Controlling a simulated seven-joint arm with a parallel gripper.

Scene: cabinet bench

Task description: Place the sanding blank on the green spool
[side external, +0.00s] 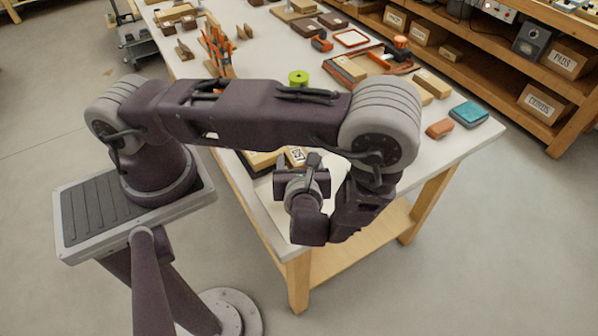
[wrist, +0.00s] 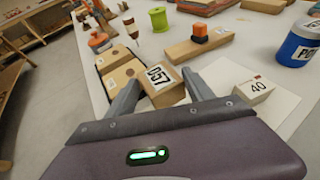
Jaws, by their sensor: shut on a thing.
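The sanding blank is a small wooden block (wrist: 162,88) with a white "057" label, held between the two fingers of my gripper (wrist: 160,84) in the wrist view. My gripper is shut on it. In the side view its labelled face (side external: 297,155) shows just beyond my wrist; the fingers are mostly hidden there. The green spool (wrist: 158,19) stands upright farther back on the bench in the wrist view, apart from the blank. In the side view the spool (side external: 298,77) shows just above my arm link, its lower part hidden.
A dark-edged tray (wrist: 101,80) of wooden blocks lies left of the blank. A white box marked "40" (wrist: 256,88) sits right. Bare bench lies around the spool.

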